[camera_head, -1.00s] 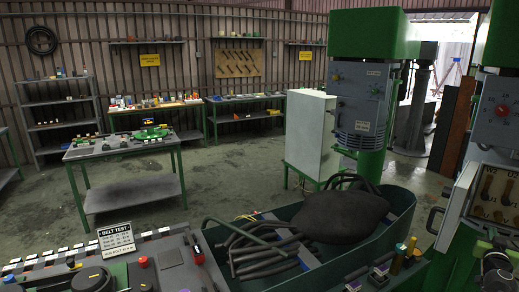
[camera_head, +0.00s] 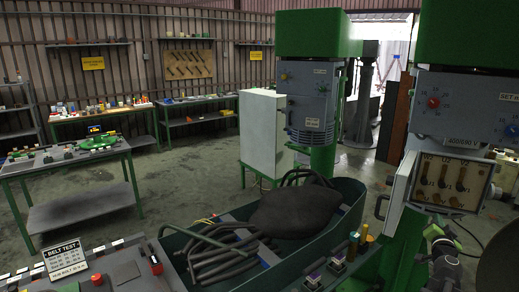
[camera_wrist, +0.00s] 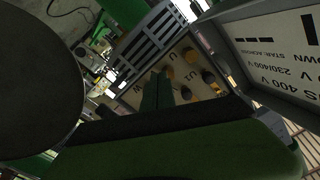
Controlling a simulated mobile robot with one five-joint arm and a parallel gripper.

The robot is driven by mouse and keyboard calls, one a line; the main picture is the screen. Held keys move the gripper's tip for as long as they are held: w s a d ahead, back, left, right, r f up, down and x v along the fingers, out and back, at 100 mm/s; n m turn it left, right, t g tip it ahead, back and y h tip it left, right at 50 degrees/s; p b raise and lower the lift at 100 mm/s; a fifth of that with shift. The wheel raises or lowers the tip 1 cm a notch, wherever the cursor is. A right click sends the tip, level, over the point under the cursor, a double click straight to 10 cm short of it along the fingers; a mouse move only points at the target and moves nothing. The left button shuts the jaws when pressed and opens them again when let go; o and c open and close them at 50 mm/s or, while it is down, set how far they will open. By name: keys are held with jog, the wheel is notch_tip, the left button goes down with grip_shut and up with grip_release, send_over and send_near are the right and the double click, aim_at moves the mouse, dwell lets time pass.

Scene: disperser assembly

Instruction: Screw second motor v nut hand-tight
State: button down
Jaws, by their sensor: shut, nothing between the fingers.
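The motor's open terminal box (camera_head: 451,183) is at the right in the head view, with two rows of brass posts on a pale board. In the wrist view the terminal board (camera_wrist: 200,65) is tilted, with several brass and dark posts (camera_wrist: 191,55). I cannot tell which one carries the V nut. My gripper (camera_wrist: 158,82) shows as two green fingers pressed together in front of the board, with nothing visible between them. Whether the tips touch a post is unclear. In the head view my arm's end is low at the right, below the box, and its fingertips are not clear.
The box's open cover (camera_head: 398,190) stands out on the left; a white printed plate (camera_wrist: 285,55) is close at the right in the wrist view. A green bin (camera_head: 335,215) with black hoses stands left of the motor. A bench (camera_head: 75,165) stands further left, with open floor between.

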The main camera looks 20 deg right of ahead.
aim_at(437, 198)
jog(key=x, duration=0.7)
jog(key=shift+r, duration=0.1)
dwell(0.5)
jog(key=shift+w+a, duration=0.15)
jog(key=shift+w, duration=0.05)
jog(key=shift+w+a+r+p, duration=0.15)
jog(key=shift+w+r+p, duration=0.05)
jog(key=shift+p, duration=0.1)
jog(key=shift+w+a+r+p, duration=0.3)
jog(key=shift+r+p, duration=0.05)
jog(key=shift+w+a+f, duration=0.1)
dwell(0.6)
